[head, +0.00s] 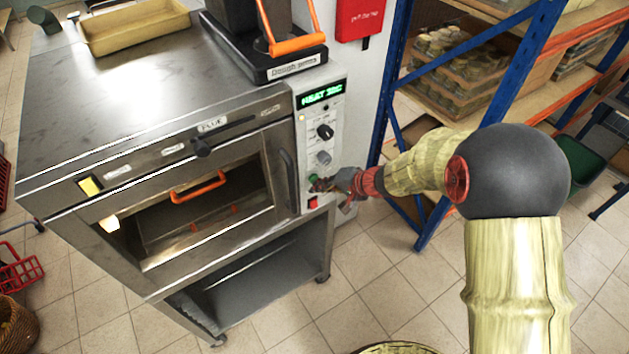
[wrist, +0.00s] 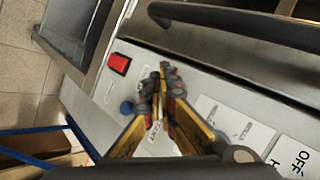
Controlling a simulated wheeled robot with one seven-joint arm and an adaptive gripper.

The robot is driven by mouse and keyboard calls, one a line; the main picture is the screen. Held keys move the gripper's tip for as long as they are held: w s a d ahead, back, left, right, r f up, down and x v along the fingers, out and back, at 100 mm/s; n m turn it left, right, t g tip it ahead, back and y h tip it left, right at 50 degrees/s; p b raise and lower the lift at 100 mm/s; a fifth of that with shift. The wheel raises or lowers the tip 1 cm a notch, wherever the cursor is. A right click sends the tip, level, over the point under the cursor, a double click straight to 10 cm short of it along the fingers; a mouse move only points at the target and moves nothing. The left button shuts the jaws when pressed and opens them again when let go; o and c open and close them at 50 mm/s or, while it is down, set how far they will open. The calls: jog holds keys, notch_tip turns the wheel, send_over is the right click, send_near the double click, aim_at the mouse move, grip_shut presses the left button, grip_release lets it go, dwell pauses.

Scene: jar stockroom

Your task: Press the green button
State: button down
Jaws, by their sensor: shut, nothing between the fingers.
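The green button (head: 313,178) is on the oven's control panel (head: 336,140) in the head view, low on the panel, below the knobs and above a red button (head: 313,202). My gripper (head: 320,185) is at the panel, its tips right by the green button and partly covering it. I cannot tell whether they touch it. In the wrist view my gripper (wrist: 163,76) has its fingertips together, with nothing between them, over the panel. The green button does not show there and is probably behind the fingers. The red button (wrist: 119,63) shows to their left.
A blue button (wrist: 127,107) sits left of the fingers in the wrist view. The oven's dark door handle (head: 289,176) is left of the panel. A blue shelf rack (head: 504,85) with jars stands to the right. Tiled floor is clear in front of the panel.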

jog(key=shift+s+d, duration=0.2)
jog(key=shift+s, duration=0.15)
jog(key=shift+s+d+b, duration=0.65)
jog(key=shift+s+d, duration=0.1)
jog(key=shift+s, duration=0.3)
jog(key=shift+s+d+b, duration=0.6)
jog(key=shift+s+d, duration=0.1)
jog(key=shift+s, duration=0.35)
jog(key=s+d+r+g+h, duration=0.25)
jog(key=s+g, duration=0.25)
jog(key=s, duration=1)
jog(key=s+d+r+n+t+h+b, duration=0.4)
jog(key=s+d+r, duration=0.6)
jog(key=d+r, duration=0.3)
jog(key=shift+s+r+t+h+b, duration=0.25)
jog(key=shift+r+t+h+b, duration=0.35)
jog(key=shift+h, duration=0.25)
